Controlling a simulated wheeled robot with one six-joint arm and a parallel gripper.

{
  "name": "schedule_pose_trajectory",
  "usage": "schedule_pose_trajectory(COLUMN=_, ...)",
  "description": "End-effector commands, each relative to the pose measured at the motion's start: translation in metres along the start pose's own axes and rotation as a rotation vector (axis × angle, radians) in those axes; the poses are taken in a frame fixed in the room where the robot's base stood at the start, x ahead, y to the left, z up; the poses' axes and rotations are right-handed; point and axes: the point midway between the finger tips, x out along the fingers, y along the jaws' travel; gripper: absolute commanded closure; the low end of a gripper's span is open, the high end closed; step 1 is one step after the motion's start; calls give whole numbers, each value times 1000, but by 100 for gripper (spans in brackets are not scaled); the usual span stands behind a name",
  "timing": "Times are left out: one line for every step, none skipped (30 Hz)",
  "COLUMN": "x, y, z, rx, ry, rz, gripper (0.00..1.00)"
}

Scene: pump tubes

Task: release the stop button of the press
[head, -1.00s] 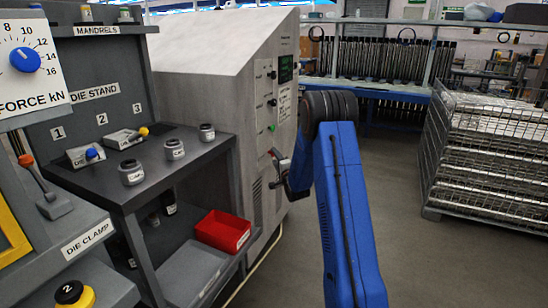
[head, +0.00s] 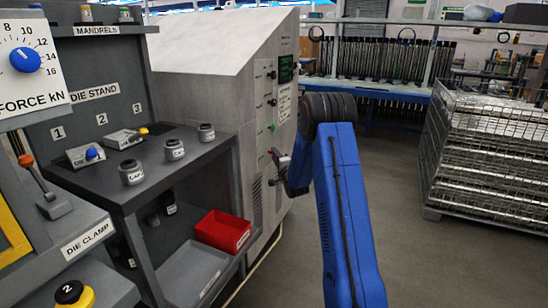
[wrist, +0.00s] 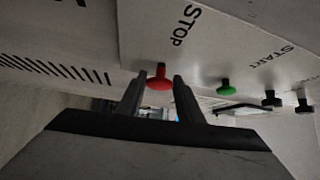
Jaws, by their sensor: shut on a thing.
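The red mushroom-shaped stop button (wrist: 160,79) sticks out from the press panel beside the printed word STOP in the wrist view. My gripper (wrist: 161,82) is shut on it, one dark finger on each side of its head. In the head view my gripper (head: 274,156) is at the lower front of the grey press cabinet (head: 225,85), where the stop button is hidden. The panel surface with the STOP label (wrist: 179,26) is seen from close by and tilted.
A green start button (wrist: 226,87) and several black knobs lie to the right on the panel. The die stand (head: 80,178), with a red bin (head: 222,231) on its lower shelf, is left of my arm. A wire crate (head: 488,160) stands right, with clear floor between.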

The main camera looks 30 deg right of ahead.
Motion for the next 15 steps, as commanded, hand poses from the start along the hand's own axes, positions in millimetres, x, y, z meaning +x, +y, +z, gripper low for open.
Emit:
schedule_pose_trajectory(x=-4, y=0, z=-6, rx=0, ry=3, rz=2, gripper=100)
schedule_pose_trajectory(x=-6, y=0, z=-8, rx=0, ry=3, rz=2, gripper=100)
schedule_pose_trajectory(x=-7, y=1, z=-8, rx=0, ry=3, rz=2, gripper=100)
schedule_pose_trajectory(x=-7, y=1, z=-8, rx=0, ry=2, rz=2, gripper=100)
schedule_pose_trajectory(x=-7, y=1, z=-8, rx=0, ry=2, rz=2, gripper=100)
schedule_pose_trajectory(x=-7, y=1, z=-8, rx=1, ry=2, rz=2, gripper=100)
schedule_pose_trajectory(x=-7, y=1, z=-8, rx=1, ry=2, rz=2, gripper=100)
schedule_pose_trajectory(x=-7, y=1, z=-8, rx=1, ry=2, rz=2, gripper=100)
schedule_pose_trajectory(x=-7, y=1, z=-8, rx=1, ry=3, rz=2, gripper=100)
schedule_pose_trajectory(x=-7, y=1, z=-8, rx=1, ry=3, rz=2, gripper=62)
schedule_pose_trajectory(x=-8, y=1, z=-8, rx=1, ry=3, rz=2, gripper=55)
schedule_pose_trajectory(x=-7, y=1, z=-8, rx=1, ry=2, rz=2, gripper=50)
schedule_pose_trajectory(x=-7, y=1, z=-8, rx=1, ry=2, rz=2, gripper=50)
schedule_pose_trajectory(x=-7, y=1, z=-8, rx=1, ry=2, rz=2, gripper=50)
schedule_pose_trajectory(x=-7, y=1, z=-8, rx=1, ry=2, rz=2, gripper=50)
